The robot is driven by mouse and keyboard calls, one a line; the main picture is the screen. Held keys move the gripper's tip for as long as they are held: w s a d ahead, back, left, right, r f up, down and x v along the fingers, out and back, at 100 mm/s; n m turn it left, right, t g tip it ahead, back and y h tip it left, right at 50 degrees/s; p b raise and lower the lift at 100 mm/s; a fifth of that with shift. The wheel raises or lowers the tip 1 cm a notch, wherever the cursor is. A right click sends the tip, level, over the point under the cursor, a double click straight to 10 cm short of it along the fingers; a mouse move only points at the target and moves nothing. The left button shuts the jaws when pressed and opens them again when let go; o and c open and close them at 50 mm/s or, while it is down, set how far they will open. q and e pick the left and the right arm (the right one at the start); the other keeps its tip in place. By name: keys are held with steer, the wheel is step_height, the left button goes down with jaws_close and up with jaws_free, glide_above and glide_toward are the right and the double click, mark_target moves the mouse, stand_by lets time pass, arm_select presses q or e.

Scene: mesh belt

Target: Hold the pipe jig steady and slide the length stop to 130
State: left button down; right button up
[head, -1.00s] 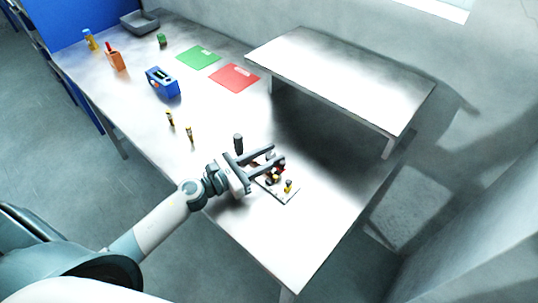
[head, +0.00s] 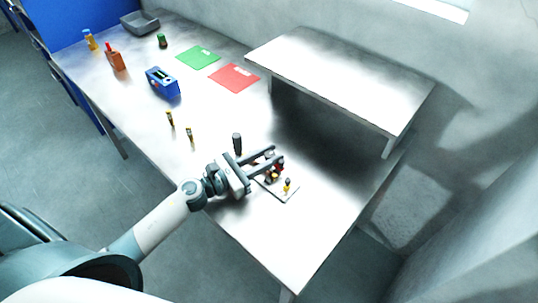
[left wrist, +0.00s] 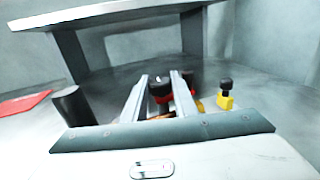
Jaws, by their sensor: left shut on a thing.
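The pipe jig (head: 284,197) is a small pale plate near the right part of the table. It carries a red piece with a dark knob, seen between my fingers in the left wrist view (left wrist: 163,91), and a yellow block with a black knob (head: 287,186), also in the left wrist view (left wrist: 226,97). A dark upright post (head: 237,143) stands at its far left end. My left gripper (head: 278,156) reaches over the jig and is shut on the red piece; its fingers partly hide it. No scale numbers can be read. My right gripper is not in view.
A raised white shelf (head: 340,75) stands behind the jig. Two small yellow-black pieces (head: 189,136) stand to the left. Farther off are a blue device (head: 162,84), a red mat (head: 234,78), a green mat (head: 198,58) and a grey tray (head: 140,23). The table's front right is clear.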

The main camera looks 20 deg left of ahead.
arm_select(q)
steer(key=c, duration=1.8)
jaws_free()
steer(key=o, duration=0.4)
steer(key=shift+o, duration=0.2)
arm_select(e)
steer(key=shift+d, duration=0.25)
arm_select(q)
steer(key=shift+s, duration=0.15)
steer(key=shift+s+a, duration=0.4)
steer(key=shift+s, duration=0.05)
steer(key=v, duration=1)
steer(key=shift+s+a, duration=0.25)
steer(key=shift+a, duration=0.05)
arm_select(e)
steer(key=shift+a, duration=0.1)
